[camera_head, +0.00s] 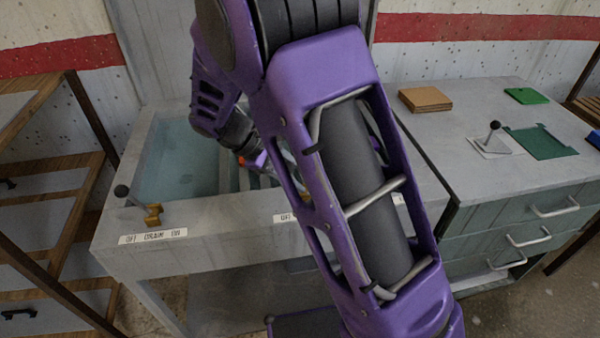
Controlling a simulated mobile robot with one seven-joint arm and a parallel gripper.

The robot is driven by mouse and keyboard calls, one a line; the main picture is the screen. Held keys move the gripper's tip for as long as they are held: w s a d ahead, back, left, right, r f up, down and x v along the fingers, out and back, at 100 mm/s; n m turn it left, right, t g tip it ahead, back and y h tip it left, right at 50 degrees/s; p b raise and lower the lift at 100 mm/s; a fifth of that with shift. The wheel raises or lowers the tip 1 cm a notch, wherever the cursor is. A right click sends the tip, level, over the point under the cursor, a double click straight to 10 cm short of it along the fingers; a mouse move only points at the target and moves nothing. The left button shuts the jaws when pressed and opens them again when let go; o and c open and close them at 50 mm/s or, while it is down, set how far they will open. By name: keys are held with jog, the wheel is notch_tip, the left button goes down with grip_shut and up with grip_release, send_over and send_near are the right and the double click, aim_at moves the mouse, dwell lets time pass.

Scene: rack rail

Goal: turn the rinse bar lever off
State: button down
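The rinse bar lever cannot be made out; my purple arm covers much of the sink's front ledge. A white label (283,218) starting with "O" is cut off by my arm, and a bit of white shows on its other side. My gripper (262,165) is over the sink basin (165,165), mostly hidden behind my arm. A small orange part shows near it. Its fingers are not clear, so I cannot tell whether it is open or shut.
A drain lever (138,200) with a black knob and brass base leans left, toward OFF on its label (153,236). A wooden rack (85,120) stands left.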

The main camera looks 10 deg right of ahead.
jog(key=shift+a, duration=0.3)
jog(key=c, duration=0.5)
grip_release()
jog(key=shift+c, duration=0.2)
jog(key=shift+d, duration=0.1)
jog(key=p+v, duration=0.1)
jog(key=v, duration=1.6)
jog(key=shift+r+p, duration=0.2)
jog(key=shift+p, duration=0.2)
